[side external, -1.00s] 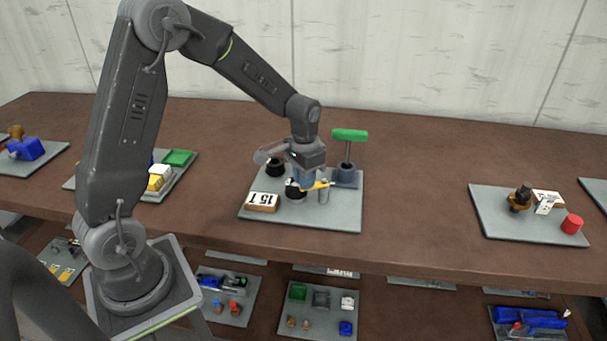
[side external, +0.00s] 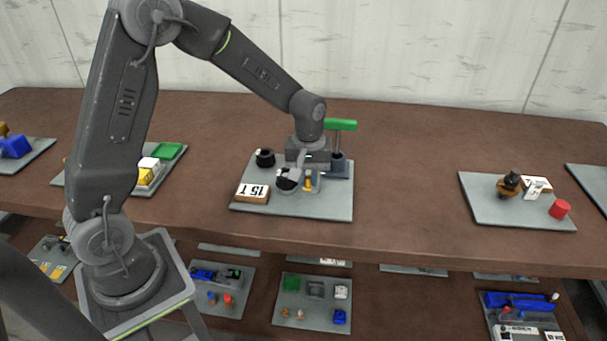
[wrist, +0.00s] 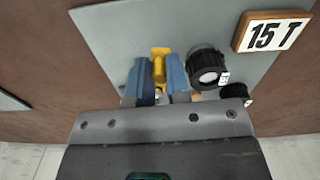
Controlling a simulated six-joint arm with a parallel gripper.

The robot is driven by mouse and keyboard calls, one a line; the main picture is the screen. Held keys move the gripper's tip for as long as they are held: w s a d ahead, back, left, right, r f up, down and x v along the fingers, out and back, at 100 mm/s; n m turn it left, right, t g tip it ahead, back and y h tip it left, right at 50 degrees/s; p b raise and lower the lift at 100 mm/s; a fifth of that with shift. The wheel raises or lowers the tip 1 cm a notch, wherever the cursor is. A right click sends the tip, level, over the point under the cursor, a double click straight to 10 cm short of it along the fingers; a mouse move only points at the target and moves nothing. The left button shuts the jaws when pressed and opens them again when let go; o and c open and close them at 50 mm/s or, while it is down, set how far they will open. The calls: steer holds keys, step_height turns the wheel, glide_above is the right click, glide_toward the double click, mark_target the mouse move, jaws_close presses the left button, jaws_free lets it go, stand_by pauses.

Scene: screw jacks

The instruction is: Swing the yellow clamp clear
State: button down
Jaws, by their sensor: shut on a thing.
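The yellow clamp (side external: 308,185) is on the grey board, to the right of a black jack (side external: 287,182) in the side view. In the wrist view the clamp (wrist: 160,54) lies between the blue fingers of my gripper (wrist: 160,78), which is shut on it. The black jack (wrist: 207,66) with its pale top stands to the right of the clamp there, with a gap between them. My gripper (side external: 309,178) hides part of the clamp and its post in the side view.
A "15 T" sign (side external: 253,193) lies at the board's (side external: 325,207) front left. Another black round part (side external: 265,158) stands behind the jack. A green T-handle (side external: 341,124) rises behind my gripper. The board's front right is clear.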

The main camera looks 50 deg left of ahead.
steer(key=shift+w+d+r+n, duration=0.1)
steer(key=shift+w+d+n, duration=0.1)
steer(key=shift+n, duration=0.35)
steer(key=shift+w+d+n, duration=0.15)
steer(key=shift+n, duration=0.4)
steer(key=shift+w, duration=0.1)
steer(key=c, duration=1.1)
jaws_free()
step_height(320, 180, up, 14)
steer(key=shift+s+d, duration=0.1)
steer(key=shift+s, duration=0.1)
